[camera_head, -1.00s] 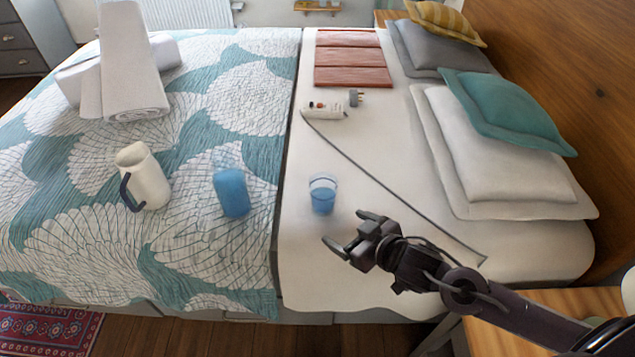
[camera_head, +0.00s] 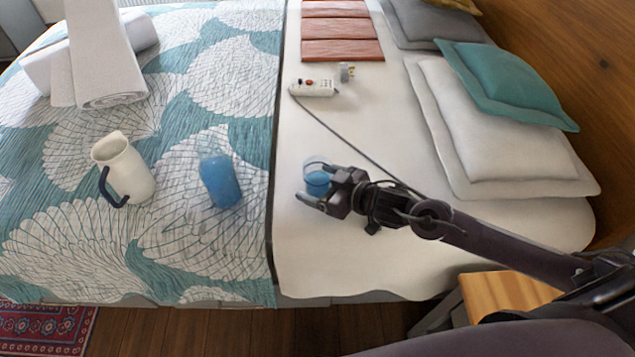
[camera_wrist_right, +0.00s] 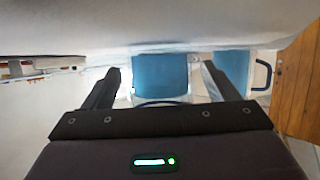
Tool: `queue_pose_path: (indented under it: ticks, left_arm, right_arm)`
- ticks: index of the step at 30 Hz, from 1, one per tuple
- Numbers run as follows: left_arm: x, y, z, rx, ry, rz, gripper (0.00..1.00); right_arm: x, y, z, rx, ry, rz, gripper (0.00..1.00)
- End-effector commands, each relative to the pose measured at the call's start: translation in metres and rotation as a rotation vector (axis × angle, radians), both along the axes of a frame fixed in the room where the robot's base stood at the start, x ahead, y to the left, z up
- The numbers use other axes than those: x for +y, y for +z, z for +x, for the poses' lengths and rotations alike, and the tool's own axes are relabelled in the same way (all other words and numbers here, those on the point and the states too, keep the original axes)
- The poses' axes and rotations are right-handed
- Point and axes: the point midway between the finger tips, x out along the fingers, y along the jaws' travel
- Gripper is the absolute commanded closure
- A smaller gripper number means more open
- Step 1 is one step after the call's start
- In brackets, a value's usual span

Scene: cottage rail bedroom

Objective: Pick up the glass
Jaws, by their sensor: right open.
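The glass (camera_head: 316,180), clear with blue liquid in it, stands upright on the white sheet of the bed, partly covered by my right gripper. My right gripper (camera_head: 318,184) is open, its two fingers to either side of the glass in the head view. In the right wrist view the glass (camera_wrist_right: 160,75) shows between the two open fingers (camera_wrist_right: 165,88). I cannot tell whether either finger touches it. My left gripper is not in view.
Pillows (camera_head: 490,130) lie to the right.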

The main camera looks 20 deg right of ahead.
Motion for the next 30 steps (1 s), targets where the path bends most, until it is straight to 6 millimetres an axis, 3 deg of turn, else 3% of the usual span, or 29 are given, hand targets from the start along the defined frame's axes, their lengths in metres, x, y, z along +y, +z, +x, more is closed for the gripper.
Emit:
queue_pose_path:
  ticks: [9,21,30]
  left_arm:
    - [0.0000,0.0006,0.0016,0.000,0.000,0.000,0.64]
    - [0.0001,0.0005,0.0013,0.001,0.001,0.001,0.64]
    - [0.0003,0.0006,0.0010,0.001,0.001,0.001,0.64]
  right_arm:
    - [0.0034,-0.0022,0.0043,0.000,0.001,0.000,0.21]
    - [0.0033,-0.0022,0.0041,0.001,0.001,-0.001,0.73]
    - [0.0033,-0.0006,0.0045,-0.003,0.001,0.000,0.75]
